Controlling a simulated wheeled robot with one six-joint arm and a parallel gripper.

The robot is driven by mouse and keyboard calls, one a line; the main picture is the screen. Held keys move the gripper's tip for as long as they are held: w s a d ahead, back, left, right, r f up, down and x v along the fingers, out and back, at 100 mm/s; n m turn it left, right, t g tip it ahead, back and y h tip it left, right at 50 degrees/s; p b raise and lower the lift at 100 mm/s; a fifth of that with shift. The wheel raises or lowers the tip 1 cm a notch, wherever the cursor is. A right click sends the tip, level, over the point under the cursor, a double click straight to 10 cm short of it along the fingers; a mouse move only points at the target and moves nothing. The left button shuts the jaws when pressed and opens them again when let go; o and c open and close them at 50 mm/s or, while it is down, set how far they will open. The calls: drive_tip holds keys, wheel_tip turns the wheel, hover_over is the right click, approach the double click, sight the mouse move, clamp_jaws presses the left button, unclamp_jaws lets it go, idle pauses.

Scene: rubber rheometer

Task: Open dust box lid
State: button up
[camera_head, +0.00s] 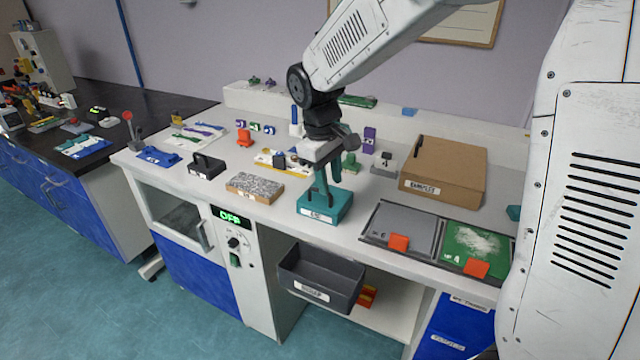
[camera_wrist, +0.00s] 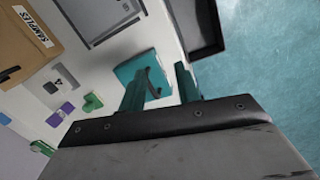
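A teal box (camera_head: 325,207) with a small white label, too small to read surely, stands on the white bench near its front edge. It looks closed, and I take it for the dust box. In the wrist view the teal box (camera_wrist: 128,72) lies beyond the fingertips, with a dark curved handle (camera_wrist: 155,82) on top. My gripper (camera_head: 327,187) points down just above the box. In the wrist view my gripper (camera_wrist: 161,82) has its two green fingers apart, with the handle showing between them, nearer the left finger. Whether a finger touches it I cannot tell.
A cardboard samples box (camera_head: 440,172) stands at the right, behind two framed trays with orange tabs (camera_head: 398,243). A speckled block (camera_head: 255,188) lies left of the teal box. A dark open bin (camera_head: 320,278) sits below the bench edge. Small tools stand behind.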

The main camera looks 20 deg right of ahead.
drive_tip(key=w+a+n+t, duration=0.1)
drive_tip(key=w+n, duration=0.1)
drive_tip(key=w, duration=0.4)
drive_tip(key=shift+t, duration=0.3)
drive_tip(key=f, duration=0.2)
drive_tip(key=w+f, duration=0.1)
drive_tip(key=f, duration=0.1)
drive_tip(key=d+f, duration=0.1)
drive_tip(key=f, duration=0.1)
drive_tip(key=shift+w+d+f, duration=0.1)
drive_tip(key=shift+w+f, duration=0.1)
drive_tip(key=shift+f, duration=0.15)
clamp_jaws()
